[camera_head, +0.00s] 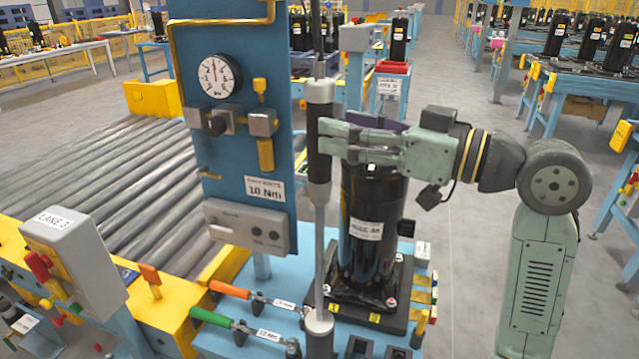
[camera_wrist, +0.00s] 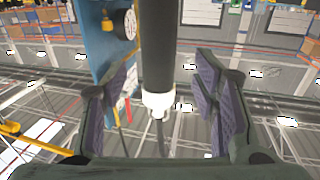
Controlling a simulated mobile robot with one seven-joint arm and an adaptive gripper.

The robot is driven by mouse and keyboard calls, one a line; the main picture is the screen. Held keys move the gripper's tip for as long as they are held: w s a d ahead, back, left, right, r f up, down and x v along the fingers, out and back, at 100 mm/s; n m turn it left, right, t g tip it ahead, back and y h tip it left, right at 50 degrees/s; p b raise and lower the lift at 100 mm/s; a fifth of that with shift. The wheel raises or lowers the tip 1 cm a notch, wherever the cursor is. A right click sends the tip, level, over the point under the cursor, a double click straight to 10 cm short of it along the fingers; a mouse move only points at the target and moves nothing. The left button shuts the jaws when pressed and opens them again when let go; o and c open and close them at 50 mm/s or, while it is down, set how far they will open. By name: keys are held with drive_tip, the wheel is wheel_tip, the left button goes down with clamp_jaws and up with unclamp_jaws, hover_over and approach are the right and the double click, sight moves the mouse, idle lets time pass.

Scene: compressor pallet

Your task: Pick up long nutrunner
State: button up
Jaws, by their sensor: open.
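The long nutrunner (camera_head: 319,162) hangs upright in front of the blue panel, with a grey upper body, a dark grip and a long thin shaft reaching down to a socket end. In the wrist view its dark grip and white collar (camera_wrist: 158,98) stand between the two jaws. My gripper (camera_head: 328,140) is at the height of the dark grip. Its purple-padded fingers (camera_wrist: 160,80) are open, one on each side of the nutrunner, with visible gaps to both pads. Part of the nutrunner's grip is close to or behind the fingertips in the head view.
A black compressor (camera_head: 369,225) stands on a pallet just below my gripper. The blue panel (camera_head: 233,150) with a gauge (camera_head: 220,76) is close on the left. Orange-handled (camera_head: 231,289) and green-handled (camera_head: 211,317) tools lie on the blue bench.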

drive_tip(key=p+x, duration=0.2)
drive_tip(key=x, duration=0.3)
drive_tip(key=shift+w+f, duration=0.1)
drive_tip(key=shift+c, duration=0.3)
clamp_jaws()
drive_tip(key=shift+d, duration=0.1)
idle(0.6)
